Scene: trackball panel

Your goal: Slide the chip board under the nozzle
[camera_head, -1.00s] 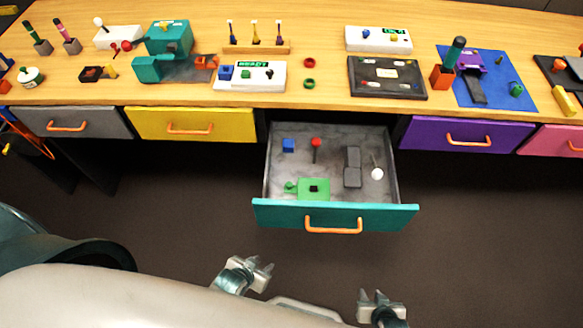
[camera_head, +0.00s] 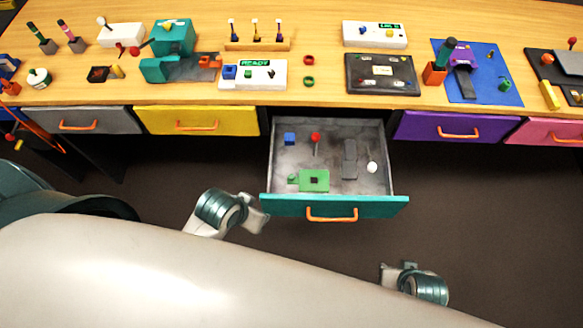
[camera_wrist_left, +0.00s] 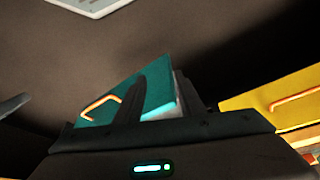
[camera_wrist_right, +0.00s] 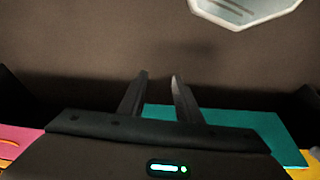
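A green board with a black chip (camera_head: 314,180), probably the chip board, lies in the open teal-fronted drawer (camera_head: 335,207), near its front. A teal machine (camera_head: 172,38) stands at the back left of the table; I cannot clearly make out a nozzle on it. My left gripper (camera_head: 262,213) is just outside the drawer's front left corner, open and empty. In the left wrist view, its fingers (camera_wrist_left: 155,95) are apart before the teal drawer front. My right gripper (camera_head: 397,268) is right of and in front of the drawer, open and empty; its fingers (camera_wrist_right: 158,92) are apart.
A white READY panel (camera_head: 253,75) stands above.

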